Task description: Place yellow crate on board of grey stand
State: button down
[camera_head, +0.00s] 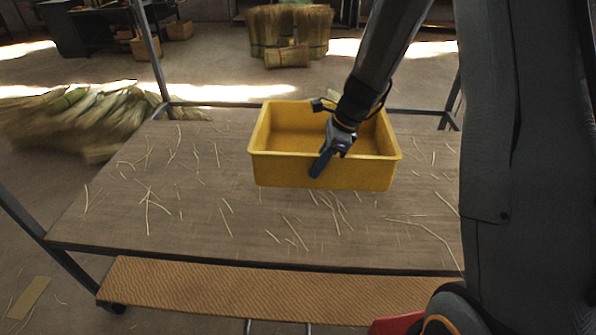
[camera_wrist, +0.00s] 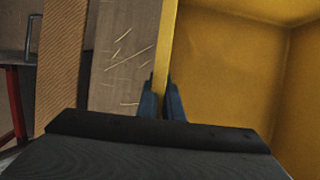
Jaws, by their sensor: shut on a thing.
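The yellow crate (camera_head: 290,172) is over the brown board (camera_head: 190,235) of the grey stand (camera_head: 22,218), toward its back and right of centre. It looks upright, open at the top and empty inside. My gripper (camera_head: 320,163) is shut on the crate's near wall, at the rim. In the wrist view, the two blue fingers (camera_wrist: 161,103) pinch the edge of the yellow wall (camera_wrist: 225,75), with the crate's inside on the right. I cannot tell whether the crate's bottom touches the board. The far right of the board is hidden behind my arm.
Straw bits (camera_head: 148,200) lie scattered on the board. A ribbed tan plank (camera_head: 230,290) runs along the front, with a red part (camera_head: 395,324) at lower right. Straw bundles lie at left (camera_head: 85,115) and stand behind (camera_head: 290,30). The board's left half is free of large objects.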

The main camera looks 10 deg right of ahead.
aim_at(319, 187)
jog(key=shift+w+f, duration=0.1)
jog(key=shift+f, duration=4.75)
jog(key=shift+f+b, duration=0.1)
jog(key=shift+b, duration=0.2)
jog(key=c, duration=1.9)
grip_release()
